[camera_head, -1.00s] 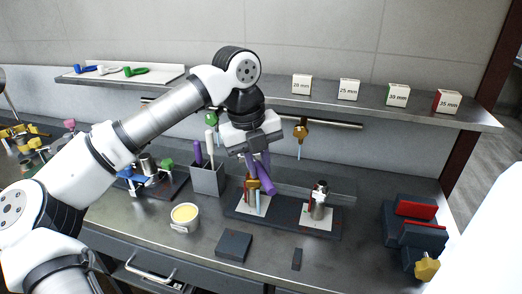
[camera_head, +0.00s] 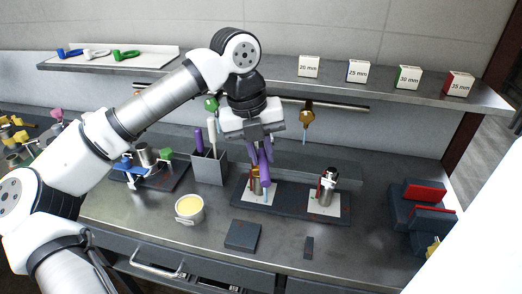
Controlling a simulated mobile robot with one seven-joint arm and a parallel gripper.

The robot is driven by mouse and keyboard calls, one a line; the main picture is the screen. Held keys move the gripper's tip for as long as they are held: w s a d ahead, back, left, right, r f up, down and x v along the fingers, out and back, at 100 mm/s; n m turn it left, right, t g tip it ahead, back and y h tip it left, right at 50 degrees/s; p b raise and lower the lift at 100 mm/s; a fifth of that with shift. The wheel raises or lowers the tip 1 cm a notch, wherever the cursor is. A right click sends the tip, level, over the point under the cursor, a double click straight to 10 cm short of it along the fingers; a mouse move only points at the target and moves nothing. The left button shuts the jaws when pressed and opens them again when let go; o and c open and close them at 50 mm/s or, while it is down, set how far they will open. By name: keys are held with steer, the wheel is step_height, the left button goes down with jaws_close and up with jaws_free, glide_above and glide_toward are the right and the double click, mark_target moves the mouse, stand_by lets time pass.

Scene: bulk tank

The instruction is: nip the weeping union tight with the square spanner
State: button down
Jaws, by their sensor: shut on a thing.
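My gripper (camera_head: 260,147) is shut on a purple-handled tool (camera_head: 264,168), which I take to be the spanner. It holds the tool at the left fitting on a dark base plate (camera_head: 291,211). This fitting (camera_head: 254,188) looks brass and stands on a white pad; the tool and gripper hide much of it. A blue streak shows at its front. I cannot tell whether the tool's head is seated on it. A second, steel fitting (camera_head: 326,190) with a red part stands on the right white pad, apart from my gripper. Which union weeps is not clear.
A grey holder (camera_head: 209,170) with a purple and a white handle stands left of the plate. A cream-filled cup (camera_head: 189,209) and a dark block (camera_head: 242,236) lie in front. A vise (camera_head: 420,212) is at right. A shelf (camera_head: 420,97) with size boxes hangs behind.

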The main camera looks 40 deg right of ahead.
steer(key=shift+f, duration=0.1)
step_height(320, 180, down, 10)
steer(key=b, duration=0.8)
stand_by(0.9)
steer(key=shift+w, duration=0.1)
stand_by(0.3)
steer(key=w+a+m+g+y+p, duration=0.1)
steer(key=w+a+m, duration=0.2)
steer(key=w+m, duration=0.2)
steer(key=shift+a+m, duration=0.4)
steer(key=shift+m, duration=1.3)
steer(key=shift+s+n, duration=0.1)
steer(key=shift+n, duration=0.2)
stand_by(0.3)
steer(key=shift+r, duration=0.2)
